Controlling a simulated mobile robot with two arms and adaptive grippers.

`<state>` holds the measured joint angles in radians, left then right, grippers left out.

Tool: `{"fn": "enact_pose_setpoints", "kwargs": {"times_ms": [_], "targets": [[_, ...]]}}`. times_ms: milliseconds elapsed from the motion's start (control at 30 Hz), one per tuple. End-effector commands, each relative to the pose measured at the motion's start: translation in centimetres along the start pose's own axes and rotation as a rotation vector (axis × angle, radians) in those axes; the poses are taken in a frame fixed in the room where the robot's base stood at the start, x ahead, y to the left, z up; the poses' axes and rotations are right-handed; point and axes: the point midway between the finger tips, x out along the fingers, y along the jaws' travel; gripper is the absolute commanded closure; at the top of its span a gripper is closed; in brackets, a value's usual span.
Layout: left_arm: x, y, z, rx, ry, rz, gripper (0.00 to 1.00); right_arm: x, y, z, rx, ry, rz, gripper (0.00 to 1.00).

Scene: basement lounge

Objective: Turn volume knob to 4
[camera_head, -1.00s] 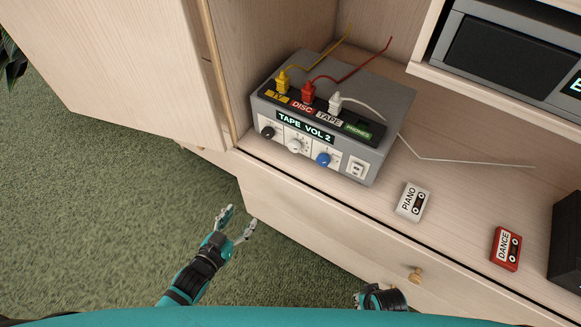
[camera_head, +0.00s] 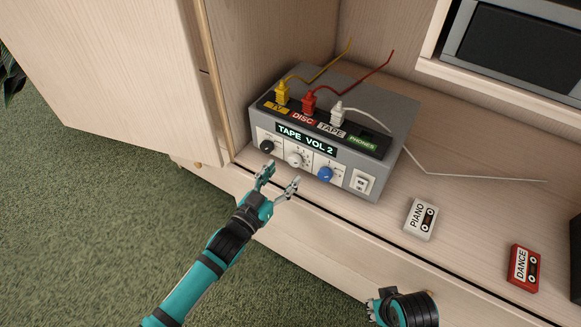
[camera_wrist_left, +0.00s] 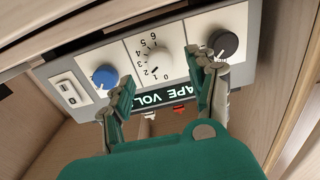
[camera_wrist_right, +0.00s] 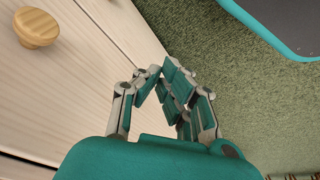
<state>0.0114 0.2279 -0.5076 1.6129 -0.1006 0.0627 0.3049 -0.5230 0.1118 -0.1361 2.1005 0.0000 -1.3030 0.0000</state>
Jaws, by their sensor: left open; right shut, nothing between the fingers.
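A grey audio box (camera_head: 353,178) stands on the cabinet shelf, its display (camera_head: 306,138) reading "TAPE VOL 2". Its front has a black knob (camera_head: 267,147), a white knob (camera_head: 295,160) in the middle and a blue knob (camera_head: 325,174). In the left wrist view the white knob (camera_wrist_left: 155,60) has a numbered scale around it and lies between my open fingers, apart from them. My left gripper (camera_head: 281,179) is open just in front of the box. My right gripper (camera_wrist_right: 168,75) is shut and empty, low by the cabinet front; its fingers are mostly hidden in the head view.
Yellow, red and white plugs sit on top of the box. A white PIANO cassette (camera_head: 421,219) and a red DANCE cassette (camera_head: 524,268) lie on the shelf to the right. A rocker switch (camera_head: 361,182) is right of the blue knob. A wooden drawer knob (camera_wrist_right: 36,28) is near my right gripper.

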Motion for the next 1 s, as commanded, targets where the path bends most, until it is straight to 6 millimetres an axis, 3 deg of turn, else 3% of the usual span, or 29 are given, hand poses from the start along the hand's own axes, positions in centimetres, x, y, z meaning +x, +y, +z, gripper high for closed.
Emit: {"fn": "enact_pose_setpoints", "kwargs": {"times_ms": [100, 233, 667, 1000], "targets": [[2.2, 0.1, 0.1, 0.000, 0.002, 0.001, 0.42, -1.2, 0.1, -0.3, 0.001, 0.010, 0.002, 1.00], [3.7, 0.0, 0.1, 0.000, 0.001, 0.001, 0.42, -2.3, 0.1, -0.5, 0.002, 0.014, 0.002, 1.00], [4.5, 0.0, 0.0, 0.000, -0.001, 0.000, 0.43, -3.0, 0.1, -0.6, 0.002, 0.016, 0.003, 1.00], [4.5, 0.0, 0.1, 0.000, -0.001, 0.000, 0.87, -3.0, 0.2, -0.6, 0.003, 0.016, 0.003, 1.00]]}}
